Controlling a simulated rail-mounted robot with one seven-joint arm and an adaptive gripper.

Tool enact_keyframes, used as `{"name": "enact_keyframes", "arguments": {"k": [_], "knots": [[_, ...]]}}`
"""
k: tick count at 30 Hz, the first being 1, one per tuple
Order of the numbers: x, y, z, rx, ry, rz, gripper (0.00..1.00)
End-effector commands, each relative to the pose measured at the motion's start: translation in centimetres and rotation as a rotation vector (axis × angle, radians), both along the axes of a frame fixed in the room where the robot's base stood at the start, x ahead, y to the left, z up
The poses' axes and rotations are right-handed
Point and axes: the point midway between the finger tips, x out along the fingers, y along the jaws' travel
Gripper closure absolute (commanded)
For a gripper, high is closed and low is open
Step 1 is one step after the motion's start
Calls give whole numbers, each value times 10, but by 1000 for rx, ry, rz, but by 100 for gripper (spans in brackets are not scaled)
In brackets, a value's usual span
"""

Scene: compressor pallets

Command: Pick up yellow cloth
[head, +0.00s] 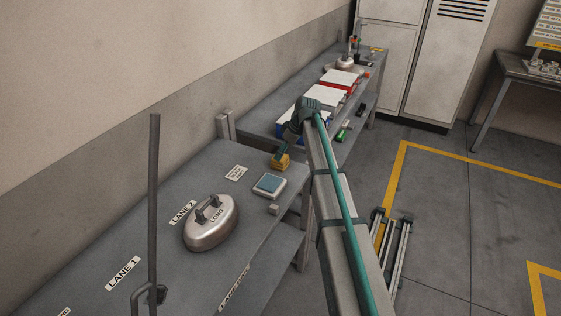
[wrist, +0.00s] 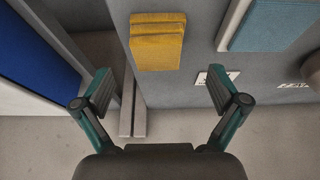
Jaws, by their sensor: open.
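The yellow cloth (head: 281,162) lies folded at the far end of the near grey table, close to its edge. In the wrist view the yellow cloth (wrist: 158,41) shows at the top centre, ahead of the fingertips and between their lines. My gripper (head: 284,153) is over the cloth's end of the table in the head view and partly covers that area. In the wrist view my gripper (wrist: 159,91) has its two fingers wide apart with nothing between them. I cannot tell its exact height above the cloth.
A blue-topped pad (head: 269,184) and a small block (head: 274,209) are near the cloth. A metal compressor shell (head: 211,223) stands on the near table (head: 160,220). A second table behind holds blue and red bins (head: 335,83). A gap separates the tables.

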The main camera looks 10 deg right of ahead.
Motion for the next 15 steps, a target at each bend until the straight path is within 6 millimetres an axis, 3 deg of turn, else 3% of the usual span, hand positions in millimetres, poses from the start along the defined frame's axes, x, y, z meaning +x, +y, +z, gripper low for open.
{"name": "enact_keyframes", "arguments": {"k": [15], "knots": [[12, 14, -44, 0, 0, 0, 3]]}}
